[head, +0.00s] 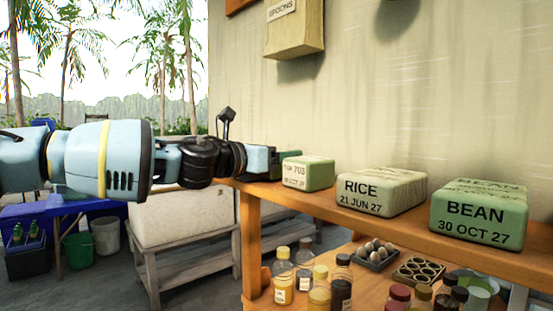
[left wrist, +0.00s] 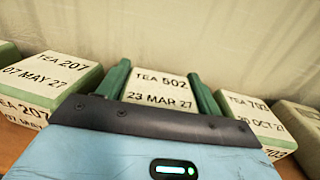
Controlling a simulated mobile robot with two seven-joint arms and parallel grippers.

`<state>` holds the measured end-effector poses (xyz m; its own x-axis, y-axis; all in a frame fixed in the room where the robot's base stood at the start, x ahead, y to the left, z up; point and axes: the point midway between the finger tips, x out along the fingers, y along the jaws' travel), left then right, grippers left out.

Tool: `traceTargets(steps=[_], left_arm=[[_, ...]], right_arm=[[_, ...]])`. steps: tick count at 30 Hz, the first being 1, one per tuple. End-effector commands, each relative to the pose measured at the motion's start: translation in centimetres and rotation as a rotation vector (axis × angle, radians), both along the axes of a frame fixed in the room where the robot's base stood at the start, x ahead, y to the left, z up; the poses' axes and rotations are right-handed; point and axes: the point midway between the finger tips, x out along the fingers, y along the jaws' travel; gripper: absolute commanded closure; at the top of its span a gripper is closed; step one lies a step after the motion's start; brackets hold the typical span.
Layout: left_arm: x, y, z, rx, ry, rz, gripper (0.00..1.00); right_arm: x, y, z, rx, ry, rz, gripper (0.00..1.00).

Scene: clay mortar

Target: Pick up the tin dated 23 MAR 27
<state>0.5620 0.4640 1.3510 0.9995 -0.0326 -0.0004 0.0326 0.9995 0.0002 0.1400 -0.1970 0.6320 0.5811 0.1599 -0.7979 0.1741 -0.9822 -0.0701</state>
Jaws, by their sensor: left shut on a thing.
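The tin labelled TEA 502, 23 MAR 27 (left wrist: 160,88) is in the middle of the left wrist view. My left gripper (left wrist: 163,92) has one green finger on each side of this tin and is shut on it. In the head view my left gripper (head: 285,160) reaches in from the left over the upper shelf, and the held tin cannot be made out there. Whether the tin is clear of the shelf cannot be told. My right gripper is not in view.
A TEA 207 tin dated 07 MAY 27 (left wrist: 45,82) stands left of the held tin. A TEA 703 tin (head: 308,174) stands to its right, then RICE (head: 380,192) and BEAN (head: 480,215) tins. A wall stands behind.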

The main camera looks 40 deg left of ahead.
Motion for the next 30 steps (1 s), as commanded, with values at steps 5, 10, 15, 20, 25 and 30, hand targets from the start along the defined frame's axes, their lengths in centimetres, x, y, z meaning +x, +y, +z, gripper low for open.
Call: traceTargets(steps=[5,10,15,20,25,30], left_arm=[[0.0,0.0,1.9,0.005,-0.004,0.002,0.62],[-1.1,-0.3,3.5,0.002,-0.004,-0.001,0.62],[-3.9,-1.0,3.8,0.003,-0.005,-0.002,0.62],[-6.6,-1.7,4.0,0.003,-0.006,-0.001,0.62],[-9.4,-2.3,4.2,0.003,-0.005,0.0,0.62],[-12.1,-2.9,4.4,0.004,-0.005,0.001,0.62]], right_arm=[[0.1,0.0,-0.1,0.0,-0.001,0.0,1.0],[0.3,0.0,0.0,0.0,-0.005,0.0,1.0],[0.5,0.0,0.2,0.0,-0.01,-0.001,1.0],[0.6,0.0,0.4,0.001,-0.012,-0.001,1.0],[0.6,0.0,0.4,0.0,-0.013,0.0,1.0],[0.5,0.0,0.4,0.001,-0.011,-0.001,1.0]])
